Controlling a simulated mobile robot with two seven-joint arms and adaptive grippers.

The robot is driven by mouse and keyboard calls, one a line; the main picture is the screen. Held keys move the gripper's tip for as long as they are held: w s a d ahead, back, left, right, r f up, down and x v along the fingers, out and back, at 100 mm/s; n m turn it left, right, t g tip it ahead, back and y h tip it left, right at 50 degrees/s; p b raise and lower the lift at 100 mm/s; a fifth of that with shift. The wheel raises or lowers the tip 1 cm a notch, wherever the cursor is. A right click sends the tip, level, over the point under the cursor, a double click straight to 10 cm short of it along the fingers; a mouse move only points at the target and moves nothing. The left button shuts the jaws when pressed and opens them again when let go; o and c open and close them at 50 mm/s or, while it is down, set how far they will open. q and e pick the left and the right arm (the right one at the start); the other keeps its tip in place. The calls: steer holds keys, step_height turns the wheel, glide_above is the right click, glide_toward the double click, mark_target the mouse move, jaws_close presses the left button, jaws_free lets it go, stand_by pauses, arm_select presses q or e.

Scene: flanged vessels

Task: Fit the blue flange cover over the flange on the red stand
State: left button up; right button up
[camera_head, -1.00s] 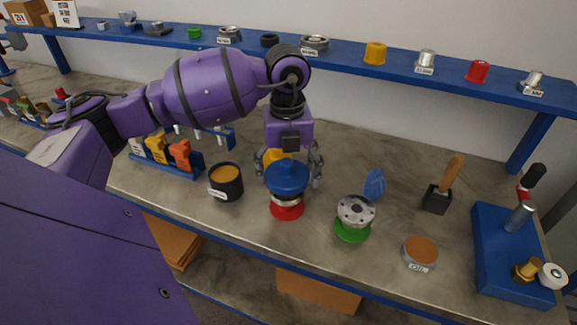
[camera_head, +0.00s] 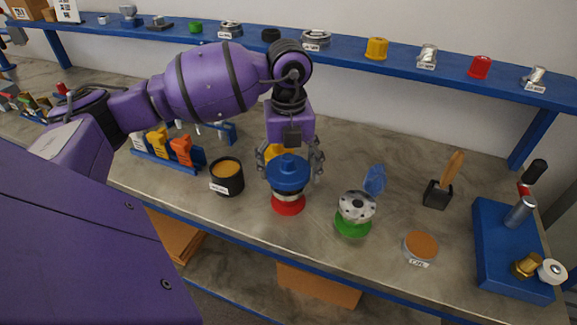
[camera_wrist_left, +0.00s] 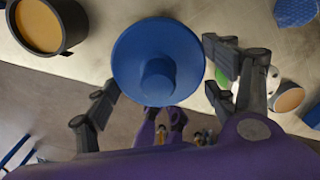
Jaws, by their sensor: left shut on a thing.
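The blue flange cover (camera_head: 288,176) sits right above the flange on the red stand (camera_head: 288,206). A silver band of the flange (camera_head: 287,195) shows between the cover's lower rim and the red base. I cannot tell whether the cover is fully seated. My left gripper (camera_head: 290,168) reaches down from above, with one finger on each side of the cover, shut on it. In the left wrist view the cover's round face and central knob (camera_wrist_left: 158,75) lie between the fingers (camera_wrist_left: 160,78) and hide the stand.
A black pot (camera_head: 226,178) stands close to the left. A green stand with a bare metal flange (camera_head: 356,208) stands to the right, with a blue mesh piece (camera_head: 375,180) behind it. A tin (camera_head: 420,246) is further right. A blue shelf (camera_head: 345,45) runs behind.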

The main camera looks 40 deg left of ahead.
arm_select(q)
steer(key=shift+f, duration=0.65)
arm_select(e)
steer(key=shift+s+f, duration=0.3)
steer(key=shift+f, duration=0.1)
arm_select(q)
steer(key=shift+f+b, duration=0.5)
steer(key=shift+f, duration=0.15)
steer(key=shift+f+b, duration=0.4)
steer(key=shift+f, duration=0.6)
steer(key=o, duration=1.2)
steer(key=shift+r, duration=0.1)
arm_select(e)
steer(key=shift+s+f, duration=0.55)
steer(key=shift+f, duration=0.3)
steer(key=shift+w, duration=0.1)
arm_select(q)
step_height(320, 180, up, 12)
steer(key=shift+r, duration=0.1)
arm_select(e)
steer(key=shift+w+r, duration=0.1)
steer(key=shift+w, duration=0.05)
